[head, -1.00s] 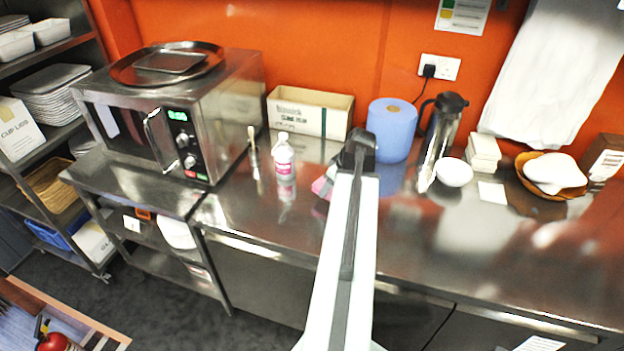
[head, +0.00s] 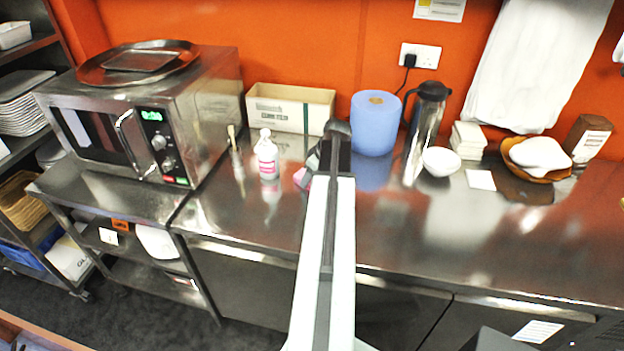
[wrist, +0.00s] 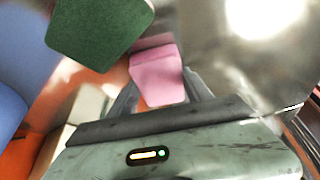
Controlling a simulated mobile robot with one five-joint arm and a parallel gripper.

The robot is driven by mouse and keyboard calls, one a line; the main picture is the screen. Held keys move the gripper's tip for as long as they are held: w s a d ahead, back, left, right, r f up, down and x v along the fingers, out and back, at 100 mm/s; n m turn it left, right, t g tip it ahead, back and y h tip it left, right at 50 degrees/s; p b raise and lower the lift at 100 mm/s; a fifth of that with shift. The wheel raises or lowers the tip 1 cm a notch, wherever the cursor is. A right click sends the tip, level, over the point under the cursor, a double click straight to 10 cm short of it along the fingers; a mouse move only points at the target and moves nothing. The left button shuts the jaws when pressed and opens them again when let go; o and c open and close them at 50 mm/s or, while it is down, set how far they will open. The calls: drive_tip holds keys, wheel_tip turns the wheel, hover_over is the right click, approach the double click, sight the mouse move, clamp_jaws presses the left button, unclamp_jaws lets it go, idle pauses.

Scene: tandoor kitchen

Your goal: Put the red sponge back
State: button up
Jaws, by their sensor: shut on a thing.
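A pink-red sponge (wrist: 157,76) sits between the fingers of my gripper (wrist: 160,88) in the wrist view, and the gripper is shut on it. In the head view a small pink part of the sponge (head: 300,177) shows left of my arm, over the steel counter (head: 400,235). My arm hides the rest of it and most of the gripper there. A dark green block (wrist: 100,22) is beside the sponge in the wrist view. I cannot tell whether they touch, or whether the sponge is clear of the counter.
A white bottle (head: 266,155) stands left of the gripper, before an open carton (head: 290,110). A blue paper roll (head: 374,125), a steel flask (head: 425,125) and a white bowl (head: 440,161) stand to the right. A microwave (head: 150,120) is at left. The front right counter is clear.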

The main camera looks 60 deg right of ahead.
drive_tip(key=o, duration=1.3)
drive_tip(key=shift+r, duration=0.1)
drive_tip(key=p+v, duration=1.1)
drive_tip(key=v, duration=0.1)
drive_tip(key=shift+s, duration=0.1)
